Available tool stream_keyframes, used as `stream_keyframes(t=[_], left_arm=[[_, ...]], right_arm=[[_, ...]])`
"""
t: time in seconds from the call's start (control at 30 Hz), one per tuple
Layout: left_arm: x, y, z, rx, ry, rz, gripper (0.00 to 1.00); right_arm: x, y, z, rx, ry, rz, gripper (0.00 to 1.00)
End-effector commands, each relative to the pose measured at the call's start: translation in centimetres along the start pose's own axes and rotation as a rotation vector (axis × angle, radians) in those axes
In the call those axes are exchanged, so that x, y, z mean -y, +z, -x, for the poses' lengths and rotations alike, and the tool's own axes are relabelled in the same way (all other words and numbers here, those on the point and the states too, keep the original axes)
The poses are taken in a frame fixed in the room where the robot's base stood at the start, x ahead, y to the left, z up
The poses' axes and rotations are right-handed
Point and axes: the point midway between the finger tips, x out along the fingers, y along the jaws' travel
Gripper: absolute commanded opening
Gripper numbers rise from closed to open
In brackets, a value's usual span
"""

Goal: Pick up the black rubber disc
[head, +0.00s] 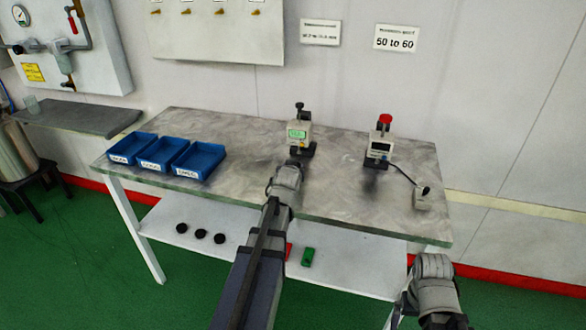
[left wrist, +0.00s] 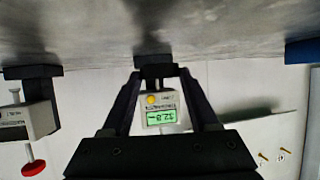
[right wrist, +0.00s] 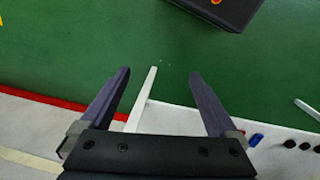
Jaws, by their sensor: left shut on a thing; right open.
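My left gripper (head: 299,163) reaches over the table to the foot of the green-display gauge (head: 299,136). In the left wrist view its fingers (left wrist: 156,72) are shut on a small black thing in front of the gauge (left wrist: 160,112). Its outline merges with the gauge's black base, so I cannot tell whether it is a rubber disc. Three black discs (head: 200,233) lie in a row on the lower shelf; discs also show in the right wrist view (right wrist: 290,143). My right gripper (right wrist: 158,75) is open and empty, away from the table top.
Three blue bins (head: 163,156) stand at the table's left. A second gauge with a red knob (head: 380,140) and a small cabled box (head: 422,198) stand to the right. A green block (head: 307,257) lies on the lower shelf (head: 345,272). The table's front right is clear.

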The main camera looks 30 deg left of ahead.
Motion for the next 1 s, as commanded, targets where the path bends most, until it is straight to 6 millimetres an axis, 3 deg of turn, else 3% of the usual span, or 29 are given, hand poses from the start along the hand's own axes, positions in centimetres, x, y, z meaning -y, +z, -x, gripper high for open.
stream_keyframes(t=[0.03,0.3,0.47,0.7,1.0], left_arm=[[0.0,-1.5,0.7,0.000,0.000,0.000,0.07],[0.0,-5.2,2.5,0.000,0.000,0.000,0.07],[0.0,-6.1,2.9,0.000,0.000,0.000,0.07],[0.0,-6.0,2.9,0.000,0.000,0.000,0.07],[0.0,-6.0,2.9,0.000,-0.001,0.000,0.07]], right_arm=[[-0.2,0.1,1.6,0.000,0.000,0.000,0.95],[-0.5,0.3,5.7,0.000,0.000,-0.001,0.95],[-0.6,0.4,6.7,0.000,0.000,-0.001,0.95],[-0.6,0.4,6.6,0.000,0.000,-0.001,0.95],[-0.6,0.4,6.6,0.000,0.000,-0.001,0.62]])
